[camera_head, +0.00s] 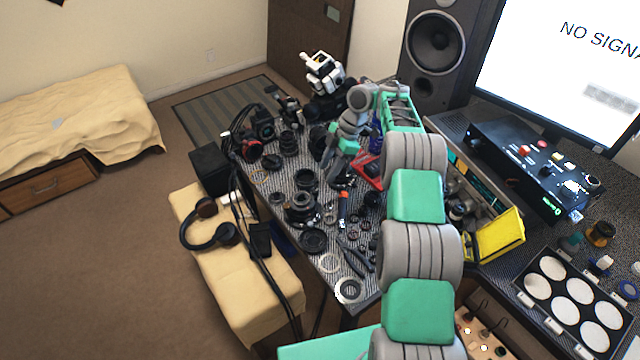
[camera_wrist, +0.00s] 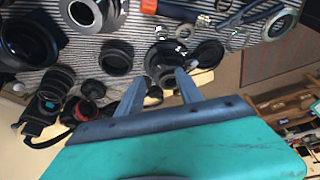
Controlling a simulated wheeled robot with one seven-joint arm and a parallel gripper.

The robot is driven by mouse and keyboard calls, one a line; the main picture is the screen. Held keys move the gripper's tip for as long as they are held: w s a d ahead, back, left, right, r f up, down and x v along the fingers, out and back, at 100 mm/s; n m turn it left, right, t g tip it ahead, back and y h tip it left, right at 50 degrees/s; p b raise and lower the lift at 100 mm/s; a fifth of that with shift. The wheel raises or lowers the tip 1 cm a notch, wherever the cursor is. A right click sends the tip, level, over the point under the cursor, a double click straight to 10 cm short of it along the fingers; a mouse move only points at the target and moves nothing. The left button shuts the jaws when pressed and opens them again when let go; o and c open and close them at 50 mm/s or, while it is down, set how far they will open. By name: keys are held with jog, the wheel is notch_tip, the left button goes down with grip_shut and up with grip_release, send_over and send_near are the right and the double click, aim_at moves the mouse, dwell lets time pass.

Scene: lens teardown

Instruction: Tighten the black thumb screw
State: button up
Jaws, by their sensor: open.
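My gripper (camera_wrist: 160,82) is open in the wrist view, with its two grey-blue fingers apart and nothing seen held between them. In the head view my gripper (camera_head: 329,168) hangs over the far part of the striped table mat, with its tips partly lost among dark parts. A dark round lens part (camera_wrist: 160,58) lies just beyond the fingertips in the wrist view. I cannot tell the black thumb screw from the many small black parts around it.
Lens barrels and rings crowd the mat, including a black ring (camera_wrist: 117,57) and a metal ring (camera_wrist: 281,22). An orange-handled tool (camera_head: 342,205) lies mid-table. A speaker (camera_head: 437,45), a monitor (camera_head: 575,60) and a yellow box (camera_head: 495,237) stand to the right.

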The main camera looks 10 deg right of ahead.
aim_at(318, 190)
jog(key=x, duration=0.7)
jog(key=shift+a+f+b, duration=0.1)
jog(key=shift+f+b, duration=0.1)
jog(key=shift+b, duration=0.15)
jog(key=shift+c, duration=0.4)
grip_shut()
